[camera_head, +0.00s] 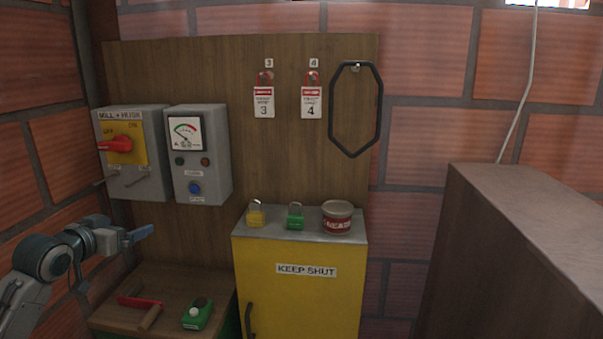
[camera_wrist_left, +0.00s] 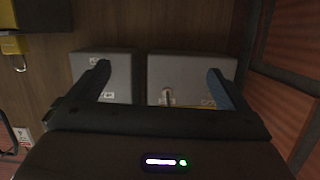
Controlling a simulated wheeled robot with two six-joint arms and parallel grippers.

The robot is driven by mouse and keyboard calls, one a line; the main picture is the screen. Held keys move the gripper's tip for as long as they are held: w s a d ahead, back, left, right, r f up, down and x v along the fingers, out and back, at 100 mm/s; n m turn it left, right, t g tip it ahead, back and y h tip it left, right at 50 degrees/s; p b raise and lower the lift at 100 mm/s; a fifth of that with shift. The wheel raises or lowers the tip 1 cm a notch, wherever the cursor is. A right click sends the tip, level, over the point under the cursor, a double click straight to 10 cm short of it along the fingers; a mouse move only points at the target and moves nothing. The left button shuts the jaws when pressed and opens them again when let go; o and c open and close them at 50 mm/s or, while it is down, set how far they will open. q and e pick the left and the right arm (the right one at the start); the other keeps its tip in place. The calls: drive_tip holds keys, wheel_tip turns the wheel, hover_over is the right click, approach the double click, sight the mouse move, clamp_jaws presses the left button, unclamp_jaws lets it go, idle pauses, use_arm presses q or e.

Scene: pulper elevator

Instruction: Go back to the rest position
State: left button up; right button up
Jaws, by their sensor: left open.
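My left gripper (camera_head: 143,233) is at the left in the head view, in front of the board, below the switch box and above the low wooden bench. In the left wrist view its two fingers (camera_wrist_left: 160,85) are spread apart with nothing between them. The grey switch box (camera_head: 132,152) has a red handle on a yellow plate; the grey meter box (camera_head: 197,153) is beside it. Both also show, dark and seemingly upside down, beyond the fingers in the left wrist view. My right gripper is in neither view.
A yellow cabinet (camera_head: 298,293) carries a yellow padlock (camera_head: 255,216), a green padlock (camera_head: 295,218) and a red tin (camera_head: 337,222). The bench (camera_head: 172,281) holds a red-and-wood item and a green device (camera_head: 197,314). Two tags and a black hoop hang on the board. A brown block (camera_head: 530,240) stands right.

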use_arm(q)
drive_tip(key=s+d+f+g, duration=0.2)
drive_tip(key=s+d+f, duration=0.3)
drive_tip(key=f, duration=0.4)
drive_tip(key=s+d+f+g, duration=0.2)
drive_tip(key=s+d+f, duration=0.1)
drive_tip(key=s+f, duration=0.4)
drive_tip(key=s+d+f+g, duration=0.25)
drive_tip(key=s+f, duration=0.25)
drive_tip(key=f, duration=0.5)
drive_tip(key=s+d+f+g+y, duration=0.1)
drive_tip(key=s+d+f+g, duration=0.15)
drive_tip(key=s, duration=0.55)
drive_tip(key=s+d+f+g+y, duration=0.1)
drive_tip(key=s+f, duration=0.2)
drive_tip(key=s, duration=0.6)
drive_tip(key=s+d+f+g, duration=0.2)
drive_tip(key=s+f, duration=0.1)
drive_tip(key=s, duration=0.5)
wheel_tip(320, 180, down, 32)
drive_tip(key=a+n, duration=0.1)
drive_tip(key=a, duration=0.2)
drive_tip(key=s+f+g, duration=0.1)
drive_tip(key=s+f, duration=1.7)
drive_tip(key=shift+a+g, duration=0.4)
